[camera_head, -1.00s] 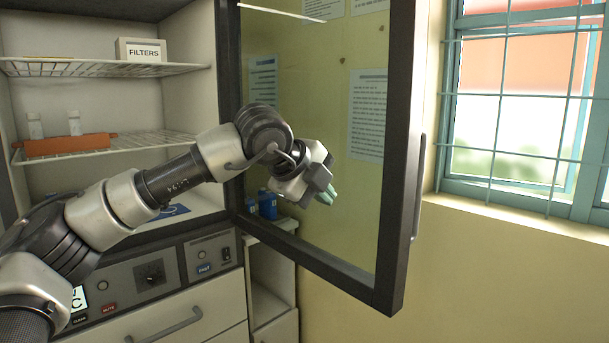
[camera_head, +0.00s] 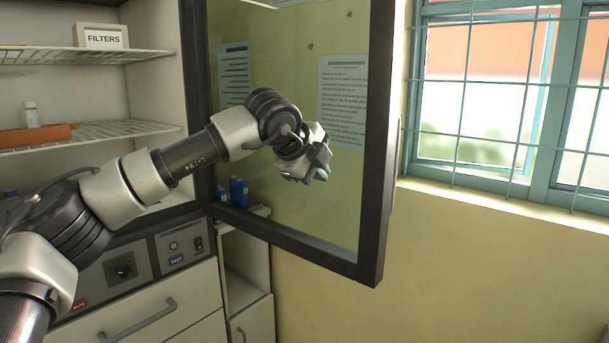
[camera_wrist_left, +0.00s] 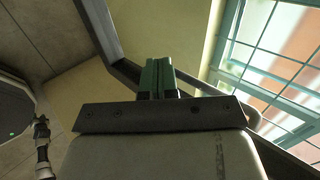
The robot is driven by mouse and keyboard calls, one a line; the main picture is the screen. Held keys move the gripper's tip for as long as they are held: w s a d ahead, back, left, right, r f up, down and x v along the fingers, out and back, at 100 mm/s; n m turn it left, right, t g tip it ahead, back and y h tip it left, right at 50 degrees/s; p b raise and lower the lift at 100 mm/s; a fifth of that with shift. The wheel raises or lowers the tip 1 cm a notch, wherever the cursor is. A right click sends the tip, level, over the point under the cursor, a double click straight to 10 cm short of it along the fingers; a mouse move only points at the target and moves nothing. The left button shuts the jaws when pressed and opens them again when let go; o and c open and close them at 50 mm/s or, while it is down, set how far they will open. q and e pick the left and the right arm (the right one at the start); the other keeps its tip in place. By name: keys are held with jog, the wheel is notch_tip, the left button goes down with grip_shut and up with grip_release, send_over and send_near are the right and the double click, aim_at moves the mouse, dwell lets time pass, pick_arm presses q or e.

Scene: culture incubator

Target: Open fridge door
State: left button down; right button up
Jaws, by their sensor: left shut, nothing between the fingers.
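The fridge door (camera_head: 370,150), a dark frame around a glass pane, stands swung wide open from the incubator cabinet (camera_head: 160,95). Its handle (camera_head: 394,165) is on the outer edge at the right. My left gripper (camera_head: 322,174) is in front of the glass on the inner side, apart from the handle. In the left wrist view its two green fingers (camera_wrist_left: 157,78) are together with nothing between them, and the dark door frame (camera_wrist_left: 100,30) passes behind them. Whether the gripper touches the glass cannot be told. My right gripper is not in view.
Wire shelves (camera_head: 90,132) inside hold a FILTERS box (camera_head: 101,37), a white bottle (camera_head: 31,114) and an orange rack (camera_head: 35,136). Blue bottles (camera_head: 238,191) show through the glass. A barred window (camera_head: 480,95) is at the right. A drawer (camera_head: 150,305) is below.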

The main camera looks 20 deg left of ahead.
aim_at(333, 167)
pick_arm(q)
jog(key=shift+n+y, duration=0.3)
jog(key=shift+n, duration=0.1)
jog(key=w, duration=0.1)
jog(key=w+d, duration=0.2)
jog(key=shift+w+f, duration=0.1)
jog(key=shift+w, duration=0.3)
jog(key=shift+n+y, duration=0.6)
jog(key=shift+n, duration=0.1)
jog(key=w, duration=0.2)
jog(key=w+d+p, duration=0.1)
jog(key=w, duration=0.1)
jog(key=shift+w+d, duration=0.15)
jog(key=shift+w, duration=0.2)
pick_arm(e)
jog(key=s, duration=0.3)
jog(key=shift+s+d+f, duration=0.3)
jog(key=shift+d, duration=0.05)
pick_arm(q)
jog(key=shift+f, duration=0.1)
